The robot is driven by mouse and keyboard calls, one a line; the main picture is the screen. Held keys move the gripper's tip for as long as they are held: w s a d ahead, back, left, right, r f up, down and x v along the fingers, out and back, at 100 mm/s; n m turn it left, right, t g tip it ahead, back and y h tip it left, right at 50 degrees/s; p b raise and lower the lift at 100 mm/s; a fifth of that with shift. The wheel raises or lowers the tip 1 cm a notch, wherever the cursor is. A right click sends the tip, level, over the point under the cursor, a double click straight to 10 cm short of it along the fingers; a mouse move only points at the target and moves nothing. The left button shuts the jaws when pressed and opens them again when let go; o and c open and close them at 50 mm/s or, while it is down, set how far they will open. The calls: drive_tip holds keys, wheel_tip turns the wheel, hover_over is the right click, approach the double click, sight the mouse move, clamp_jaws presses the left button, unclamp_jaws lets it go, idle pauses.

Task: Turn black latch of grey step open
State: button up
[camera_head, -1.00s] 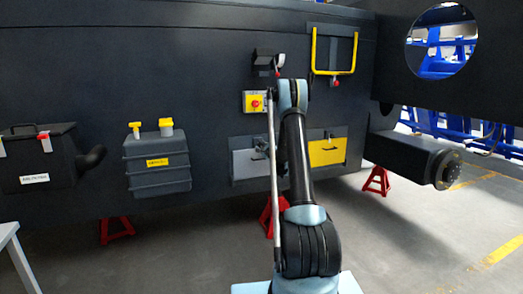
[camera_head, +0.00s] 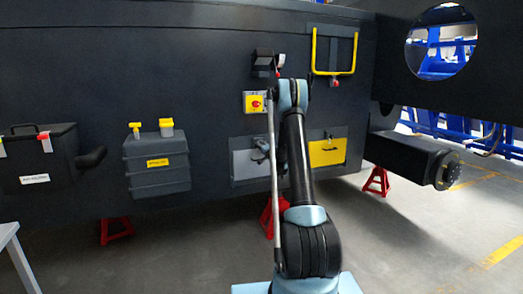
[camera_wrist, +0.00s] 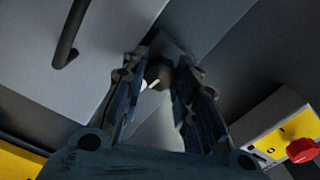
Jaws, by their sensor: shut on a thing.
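The grey step (camera_head: 247,170) is a light grey panel set low in the dark chassis wall, partly covered by my arm in the head view. In the wrist view its grey face (camera_wrist: 50,85) fills the left, with a black bar handle (camera_wrist: 70,35) on it. The black latch (camera_wrist: 163,73) is a small dark piece near the grey panel's edge. My gripper (camera_wrist: 160,82) has one finger on each side of the latch and is shut on it. The fingers partly hide the latch. In the head view the latch cannot be made out.
A yellow panel (camera_head: 327,152) sits right of the grey step. A yellow box with a red button (camera_head: 255,103) is above; it also shows close to the gripper in the wrist view (camera_wrist: 280,130). A dark tank (camera_head: 157,175) hangs to the left. Red stands (camera_head: 376,181) are on the floor.

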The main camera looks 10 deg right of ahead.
drive_tip(key=shift+d+n, duration=0.15)
drive_tip(key=shift+n, duration=1.95)
drive_tip(key=shift+w, duration=0.1)
drive_tip(key=o, duration=1.1)
drive_tip(key=v, duration=1.2)
drive_tip(key=shift+f, duration=0.1)
